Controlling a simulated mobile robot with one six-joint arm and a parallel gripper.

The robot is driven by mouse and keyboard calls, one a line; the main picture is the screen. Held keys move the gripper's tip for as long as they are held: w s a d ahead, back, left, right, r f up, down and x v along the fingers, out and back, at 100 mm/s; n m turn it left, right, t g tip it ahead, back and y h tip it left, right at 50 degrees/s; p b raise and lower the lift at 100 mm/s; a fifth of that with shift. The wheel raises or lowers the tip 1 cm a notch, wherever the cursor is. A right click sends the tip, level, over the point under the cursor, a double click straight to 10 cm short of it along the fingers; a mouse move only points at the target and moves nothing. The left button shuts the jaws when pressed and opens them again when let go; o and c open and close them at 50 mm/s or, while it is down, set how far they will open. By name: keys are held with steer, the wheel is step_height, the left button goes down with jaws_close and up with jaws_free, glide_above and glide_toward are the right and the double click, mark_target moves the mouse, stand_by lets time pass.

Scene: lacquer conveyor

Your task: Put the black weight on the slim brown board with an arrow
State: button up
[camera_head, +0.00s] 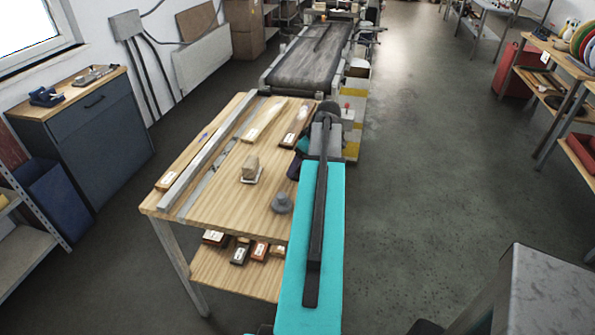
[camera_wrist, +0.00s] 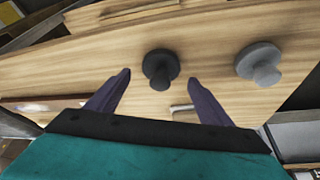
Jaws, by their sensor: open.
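The black weight (camera_wrist: 160,68), a round disc with a knob, stands on the wooden table between and just beyond my fingertips in the wrist view, not gripped. My gripper (camera_wrist: 160,77) is open and empty. In the head view my gripper (camera_head: 296,163) is partly hidden by my arm, and I cannot make out the black weight there. A slim dark brown board (camera_head: 295,124) with a pale label lies on the table's far right part. A reddish-brown board (camera_wrist: 42,104) shows at the left of the wrist view. I cannot make out an arrow on either.
A grey weight (camera_wrist: 260,63) stands right of the black one; it also shows in the head view (camera_head: 282,203). Pale boards (camera_head: 263,120) and metal rails lie further left. A conveyor (camera_head: 312,60) stands behind the table.

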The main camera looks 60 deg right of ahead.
steer(key=shift+p+x, duration=0.4)
steer(key=shift+x, duration=0.95)
steer(key=c, duration=1.6)
steer(key=shift+c, duration=0.2)
steer(key=shift+r, duration=0.15)
steer(key=shift+r+b, duration=0.9)
steer(key=shift+r, duration=0.45)
steer(key=s+r+b, duration=0.2)
steer(key=s+b, duration=0.3)
steer(key=s, duration=1.1)
steer(key=shift+d, duration=0.25)
